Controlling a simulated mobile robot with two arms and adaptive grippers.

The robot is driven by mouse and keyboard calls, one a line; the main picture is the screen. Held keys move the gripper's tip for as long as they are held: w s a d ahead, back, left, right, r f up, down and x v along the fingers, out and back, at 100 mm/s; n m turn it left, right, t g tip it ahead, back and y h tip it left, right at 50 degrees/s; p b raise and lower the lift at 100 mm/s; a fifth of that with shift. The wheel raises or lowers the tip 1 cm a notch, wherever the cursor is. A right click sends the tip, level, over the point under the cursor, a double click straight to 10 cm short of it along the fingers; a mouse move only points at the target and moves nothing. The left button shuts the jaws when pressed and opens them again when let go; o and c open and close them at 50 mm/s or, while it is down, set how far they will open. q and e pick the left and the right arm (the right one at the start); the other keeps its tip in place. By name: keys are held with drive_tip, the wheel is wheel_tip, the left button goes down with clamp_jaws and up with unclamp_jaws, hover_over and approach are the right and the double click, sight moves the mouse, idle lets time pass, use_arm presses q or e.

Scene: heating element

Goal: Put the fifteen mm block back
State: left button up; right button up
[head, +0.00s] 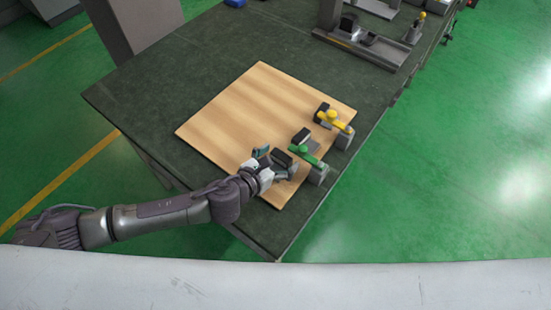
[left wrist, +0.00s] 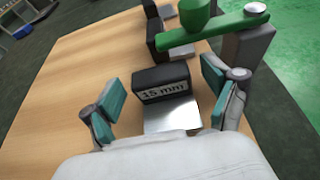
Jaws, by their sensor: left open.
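The fifteen mm block (left wrist: 162,82) is a dark block labelled "15 mm" with a shiny metal plate (left wrist: 172,117) at its foot. It lies on the wooden board (head: 230,110). In the left wrist view it sits between the spread teal-padded fingers of my left gripper (left wrist: 163,95), with a gap on each side. In the head view the block (head: 283,158) is partly hidden by my left gripper (head: 276,164), which is open at the board's near corner. My right gripper is not in view.
A green-armed fixture (head: 306,154) with a grey post stands just beyond the block; its arm also shows in the left wrist view (left wrist: 210,34). Another dark block (head: 301,136) and a yellow-armed fixture (head: 335,122) stand farther along. The board's left part is clear.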

use_arm(q)
drive_tip(key=v, duration=1.2)
drive_tip(key=shift+b, duration=0.3)
